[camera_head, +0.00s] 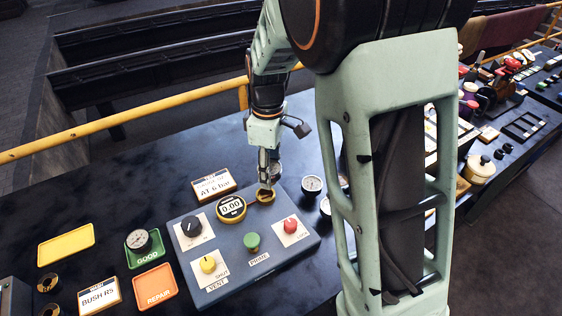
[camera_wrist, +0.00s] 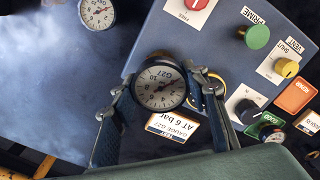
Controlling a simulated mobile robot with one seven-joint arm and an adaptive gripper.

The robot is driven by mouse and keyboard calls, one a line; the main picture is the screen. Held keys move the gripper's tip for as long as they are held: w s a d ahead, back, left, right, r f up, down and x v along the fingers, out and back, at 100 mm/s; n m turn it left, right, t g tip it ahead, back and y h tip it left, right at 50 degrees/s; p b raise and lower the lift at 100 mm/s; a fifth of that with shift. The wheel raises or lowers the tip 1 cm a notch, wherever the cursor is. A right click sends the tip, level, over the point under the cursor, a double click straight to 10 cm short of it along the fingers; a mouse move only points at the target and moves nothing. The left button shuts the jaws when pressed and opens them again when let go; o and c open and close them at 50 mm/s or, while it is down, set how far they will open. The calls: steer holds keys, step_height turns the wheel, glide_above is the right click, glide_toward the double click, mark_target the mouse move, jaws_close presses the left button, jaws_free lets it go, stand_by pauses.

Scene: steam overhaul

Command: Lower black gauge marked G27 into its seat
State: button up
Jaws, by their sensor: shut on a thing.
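The black gauge marked G27 (camera_wrist: 160,88), with a white round dial, is held between the two fingers of my gripper (camera_wrist: 159,84) in the wrist view. Its dial faces the wrist camera. In the head view my gripper (camera_head: 265,182) points down over the brass-ringed seat (camera_head: 265,196) in the grey-blue panel (camera_head: 228,276). The wrist view does not show the seat clearly; the gauge and fingers cover that spot. I cannot tell whether the gauge touches the seat.
A brass-rimmed display reading 0.00 (camera_head: 231,208) sits just left of the seat. The panel also has black (camera_head: 191,226), yellow (camera_head: 208,265), green (camera_head: 252,241) and red (camera_head: 290,225) knobs. A card (camera_head: 214,184) stands behind, and another gauge (camera_head: 312,185) lies to the right.

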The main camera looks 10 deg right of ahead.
steer(key=shift+w+a+f+n, duration=0.15)
steer(key=shift+w+a+n, duration=0.15)
steer(key=shift+a+n, duration=0.2)
steer(key=shift+w+a+f+n, duration=0.2)
steer(key=shift+f+n, duration=0.1)
steer(key=shift+f, duration=0.2)
steer(key=shift+f+b, duration=1)
steer(key=shift+f, duration=0.8)
steer(key=shift+f+b, duration=0.45)
steer(key=shift+b, duration=0.05)
steer(key=shift+f+b, duration=0.4)
steer(key=shift+f, duration=0.1)
steer(key=shift+f+b, duration=0.3)
steer(key=o, duration=1.4)
steer(key=shift+o, duration=0.4)
